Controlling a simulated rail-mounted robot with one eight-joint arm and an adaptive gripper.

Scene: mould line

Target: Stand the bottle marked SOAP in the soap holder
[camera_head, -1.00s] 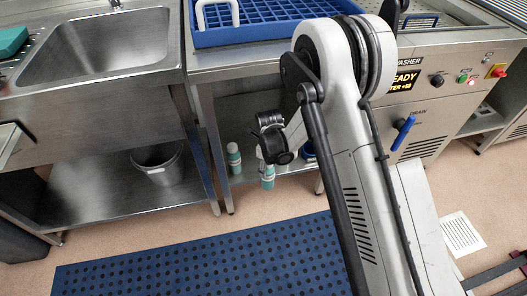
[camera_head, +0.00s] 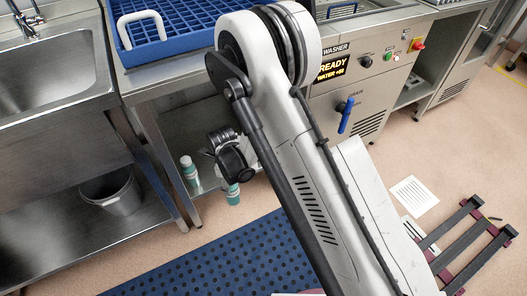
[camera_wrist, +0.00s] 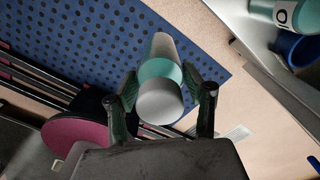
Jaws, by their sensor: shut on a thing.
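My gripper (camera_wrist: 163,82) is shut on a teal bottle (camera_wrist: 160,70) with a grey-white cap, seen cap-first in the wrist view. Its label is not readable, so I cannot tell whether it is marked SOAP. A teal-and-white bottle also shows beside my wrist in the head view (camera_head: 232,192). Another teal bottle (camera_head: 190,172) stands on the lower shelf to its left. In the wrist view a similar bottle with part of a dark marking (camera_wrist: 287,14) is at the top right. I cannot make out the soap holder.
A blue round container (camera_wrist: 292,46) is near the shelf bottle in the wrist view. A grey bucket (camera_head: 112,192) stands on the lower shelf under the sink (camera_head: 50,75). A blue perforated mat (camera_head: 215,262) lies on the floor. A dark slatted frame (camera_head: 465,245) is at right.

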